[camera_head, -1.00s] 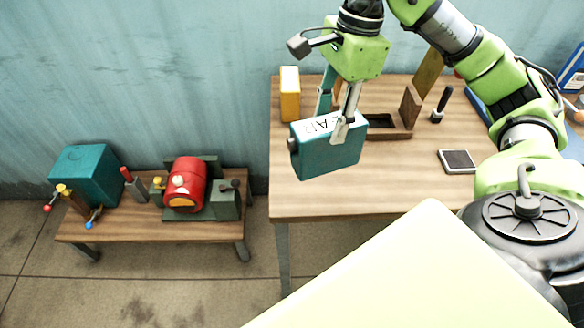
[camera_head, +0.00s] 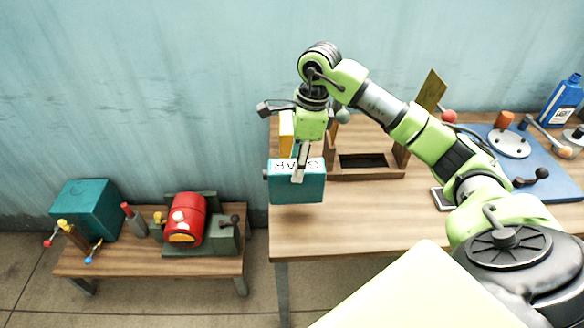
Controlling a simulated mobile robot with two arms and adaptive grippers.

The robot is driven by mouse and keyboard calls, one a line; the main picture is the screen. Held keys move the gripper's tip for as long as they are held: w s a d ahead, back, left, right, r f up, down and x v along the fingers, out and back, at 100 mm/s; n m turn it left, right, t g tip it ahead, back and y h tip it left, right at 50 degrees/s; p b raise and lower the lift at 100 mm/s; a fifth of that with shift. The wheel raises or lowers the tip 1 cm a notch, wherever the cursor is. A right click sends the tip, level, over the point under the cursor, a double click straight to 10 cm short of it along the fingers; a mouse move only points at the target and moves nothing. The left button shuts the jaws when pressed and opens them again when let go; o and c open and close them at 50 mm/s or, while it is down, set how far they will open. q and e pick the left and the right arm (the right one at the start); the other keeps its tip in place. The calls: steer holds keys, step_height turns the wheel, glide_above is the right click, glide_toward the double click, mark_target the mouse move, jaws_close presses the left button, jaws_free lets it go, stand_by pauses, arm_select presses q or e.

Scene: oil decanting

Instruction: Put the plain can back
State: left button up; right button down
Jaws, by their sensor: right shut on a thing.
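My right gripper (camera_head: 299,172) is shut on a teal can (camera_head: 297,189) with lettering on its white top, of which only some letters show. It holds the can near the left edge of the wooden table (camera_head: 400,228). I cannot tell whether the can's bottom touches the table. A yellow can (camera_head: 286,140) stands behind it, partly hidden by the gripper. My left gripper is not in view.
A wooden box (camera_head: 366,175) stands right of the can. A blue mat (camera_head: 553,181) with parts and a blue bottle (camera_head: 561,101) are at far right. A low bench (camera_head: 130,262) at left holds a teal box (camera_head: 85,207) and a red drum (camera_head: 184,218). The front left tabletop is clear.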

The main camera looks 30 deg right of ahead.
steer(key=shift+w+a+f, duration=0.15)
steer(key=shift+w+f, duration=0.55)
steer(key=shift+f, duration=0.1)
steer(key=f+p, duration=0.2)
steer(key=f, duration=0.1)
steer(key=shift+w, duration=0.2)
steer(key=shift+f, duration=0.25)
steer(key=shift+f, duration=0.15)
steer(key=c, duration=1.3)
jaws_free()
steer(key=shift+o, duration=0.2)
steer(key=shift+s, duration=0.1)
